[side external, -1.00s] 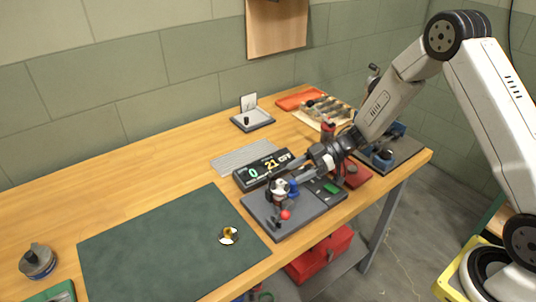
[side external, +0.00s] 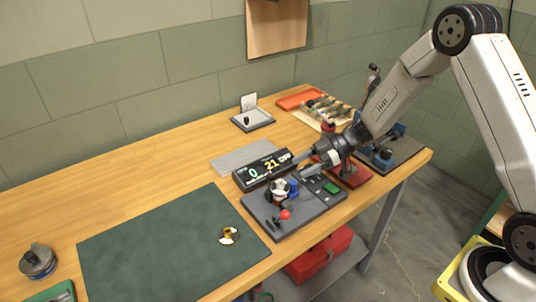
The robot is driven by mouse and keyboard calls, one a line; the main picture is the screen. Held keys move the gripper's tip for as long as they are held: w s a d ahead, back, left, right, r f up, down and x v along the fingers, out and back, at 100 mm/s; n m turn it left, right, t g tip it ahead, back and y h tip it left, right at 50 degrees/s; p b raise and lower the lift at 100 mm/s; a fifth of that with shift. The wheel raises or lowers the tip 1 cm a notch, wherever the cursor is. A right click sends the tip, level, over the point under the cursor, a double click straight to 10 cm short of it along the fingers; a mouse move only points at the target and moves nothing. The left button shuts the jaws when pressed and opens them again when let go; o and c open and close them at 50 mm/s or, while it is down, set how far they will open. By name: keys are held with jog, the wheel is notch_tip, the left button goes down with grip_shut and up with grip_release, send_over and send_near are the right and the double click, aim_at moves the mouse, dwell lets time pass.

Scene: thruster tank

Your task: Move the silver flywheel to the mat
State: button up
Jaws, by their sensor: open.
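The dark green mat (side external: 140,245) lies flat on the left front of the wooden bench. A small round piece with silver-white and brass parts (side external: 229,235) rests on it near its right edge. A silver-white round part (side external: 280,187) sits on the dark grey fixture (side external: 272,214), beside a blue part; I cannot tell which of these two is the silver flywheel. My gripper (side external: 303,164) is open and empty, up and to the right of the part on the fixture. Its fingers point left, apart from that part.
A display box (side external: 262,170) stands behind the fixture, with a grey ridged pad (side external: 243,157) behind it. A red-topped lever (side external: 285,215) rises at the fixture's front. A red-based device (side external: 350,173) stands under my wrist. A dark round container (side external: 38,261) stands left of the mat.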

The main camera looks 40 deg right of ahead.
jog(key=d+r+m+t+h, duration=0.45)
jog(key=m+h, duration=0.35)
jog(key=h, duration=0.3)
jog(key=s+a+m+g+h, duration=0.1)
jog(key=s+m+g, duration=0.5)
jog(key=s, duration=1.1)
jog(key=shift+s+g+h, duration=0.25)
jog(key=shift+g+h, duration=0.05)
jog(key=shift+g, duration=0.05)
jog(key=shift+o, duration=0.3)
jog(key=shift+a+f, duration=0.1)
jog(key=shift+w, duration=0.1)
